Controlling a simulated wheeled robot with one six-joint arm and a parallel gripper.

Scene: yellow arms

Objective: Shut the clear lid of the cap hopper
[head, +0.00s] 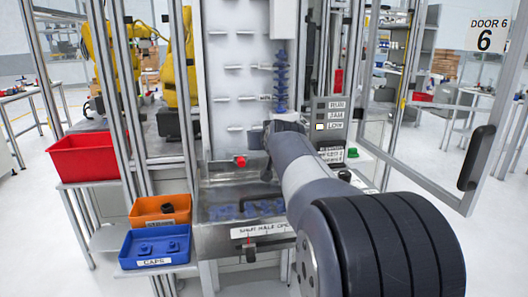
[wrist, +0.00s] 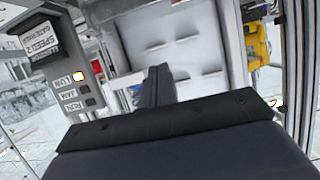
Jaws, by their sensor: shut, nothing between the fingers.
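The cap hopper (head: 214,238) is a grey metal box at the front of the machine, with blue caps (head: 245,209) in it. A see-through pane that looks like its clear lid (head: 222,184) shows just above and behind the caps. My arm covers its right part, and I cannot tell its exact angle. My gripper (head: 268,132) is in front of the white back panel, higher than the hopper and apart from it. In the wrist view my gripper (wrist: 157,86) has its dark fingers together, with nothing between them. The hopper does not show clearly there.
A control box (head: 329,125) with a lit lamp stands close right of my gripper. A red knob (head: 240,161) sits above the hopper. Red (head: 84,158), orange (head: 160,211) and blue (head: 155,246) bins stand left. A framed door (head: 455,110) hangs open at right.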

